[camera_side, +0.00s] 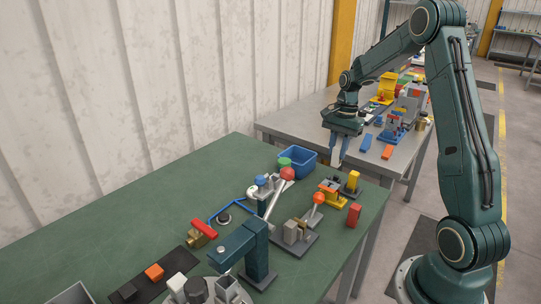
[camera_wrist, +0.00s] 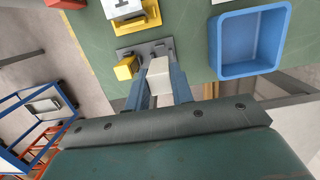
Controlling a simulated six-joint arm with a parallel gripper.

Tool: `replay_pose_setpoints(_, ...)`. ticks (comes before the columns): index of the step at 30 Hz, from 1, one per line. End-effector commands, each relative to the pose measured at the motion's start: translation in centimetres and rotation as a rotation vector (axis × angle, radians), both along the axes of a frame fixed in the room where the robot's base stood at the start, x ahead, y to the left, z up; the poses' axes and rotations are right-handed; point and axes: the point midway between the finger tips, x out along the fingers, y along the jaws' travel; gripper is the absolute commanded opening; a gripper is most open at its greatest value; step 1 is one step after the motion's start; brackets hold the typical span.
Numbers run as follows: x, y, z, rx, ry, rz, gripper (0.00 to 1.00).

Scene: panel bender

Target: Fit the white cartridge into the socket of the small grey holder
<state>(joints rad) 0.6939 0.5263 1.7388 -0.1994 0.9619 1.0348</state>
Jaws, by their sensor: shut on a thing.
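The white cartridge (camera_wrist: 159,78) is a pale block between the two blue-grey fingers of my gripper (camera_wrist: 160,90) in the wrist view. My gripper (camera_side: 337,152) is shut on it and hangs in the air near the far right end of the green table in the side view. The cartridge's lower end is hard to make out against the parts behind it. I cannot tell for sure which piece is the small grey holder; a grey open-topped block (camera_side: 227,287) stands at the front of the green table. Its socket is too small to read.
A blue bin (camera_side: 297,160) stands at the far edge of the green table (camera_side: 100,215); it also shows in the wrist view (camera_wrist: 215,45). Levers, clamps and a yellow block (camera_wrist: 126,68) crowd the table. A dark green post (camera_side: 257,258) rises in front. The table's left side is clear.

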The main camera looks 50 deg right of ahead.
Motion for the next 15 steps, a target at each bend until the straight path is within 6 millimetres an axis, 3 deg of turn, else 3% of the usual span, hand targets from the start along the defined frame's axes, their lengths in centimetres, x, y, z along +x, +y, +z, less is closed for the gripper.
replay_pose_setpoints(15,0.0,0.0,-3.6,0.001,0.002,-0.001,0.05)
